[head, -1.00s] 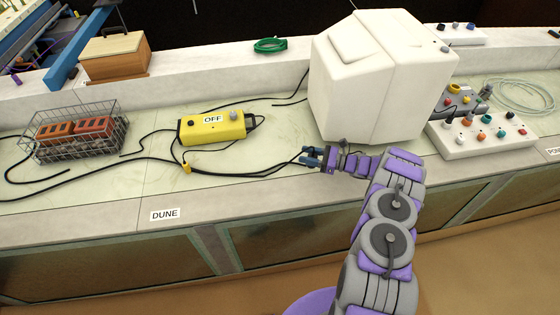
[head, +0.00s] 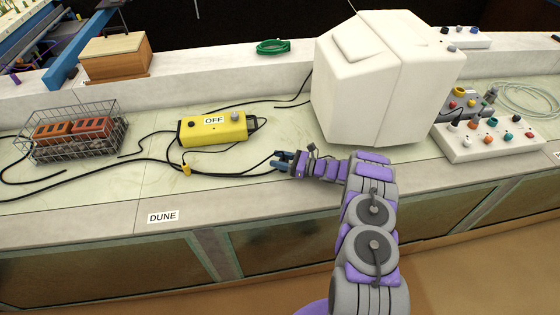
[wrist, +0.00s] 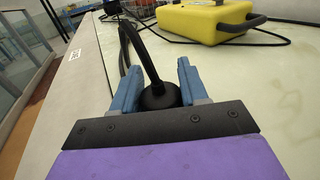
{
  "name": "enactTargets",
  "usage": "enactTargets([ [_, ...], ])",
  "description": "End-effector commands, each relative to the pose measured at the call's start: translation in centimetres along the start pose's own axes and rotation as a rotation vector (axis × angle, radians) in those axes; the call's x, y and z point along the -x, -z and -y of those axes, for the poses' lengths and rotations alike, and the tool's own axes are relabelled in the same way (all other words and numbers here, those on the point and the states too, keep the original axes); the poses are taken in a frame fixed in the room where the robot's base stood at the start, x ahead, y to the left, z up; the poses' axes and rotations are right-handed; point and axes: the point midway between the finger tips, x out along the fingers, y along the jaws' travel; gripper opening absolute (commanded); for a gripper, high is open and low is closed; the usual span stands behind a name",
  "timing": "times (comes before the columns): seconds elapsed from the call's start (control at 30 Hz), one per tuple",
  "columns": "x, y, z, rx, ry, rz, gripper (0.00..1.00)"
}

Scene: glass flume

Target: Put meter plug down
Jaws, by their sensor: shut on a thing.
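My gripper (head: 283,161) is over the pale counter, left of the white monitor-like box, with its blue fingers pointing left. In the wrist view the two blue fingers (wrist: 156,92) are shut on a black round plug (wrist: 158,96). A thick black cable (wrist: 146,50) rises from the plug and bends away over the counter. In the head view the plug is hidden by the fingers, and its cable (head: 235,174) runs left along the counter. Whether the plug touches the counter is not clear.
A yellow box marked OFF (head: 213,129) sits left of my gripper. A wire basket (head: 68,131) with red-brown blocks is farther left. The bulky white box (head: 387,80) stands close behind my arm. A white knob panel (head: 488,137) is at right.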

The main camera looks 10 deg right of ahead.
Motion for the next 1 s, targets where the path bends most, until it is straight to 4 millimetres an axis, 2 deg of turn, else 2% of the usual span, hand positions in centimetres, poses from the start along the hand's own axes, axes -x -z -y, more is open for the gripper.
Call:
enactTargets([
  [0.27, 0.2, 0.0, 0.1, -0.001, -0.001, 0.003, 0.1],
  [0.3, 0.2, 0.0, 0.1, -0.001, -0.001, 0.003, 0.47],
  [0.53, 0.2, 0.0, 0.1, -0.001, -0.001, 0.003, 0.69],
  [0.87, 0.1, -0.2, 0.1, 0.001, -0.002, 0.001, 0.69],
  [1.0, 2.3, -0.3, 0.2, -0.001, 0.002, 0.004, 0.69],
])
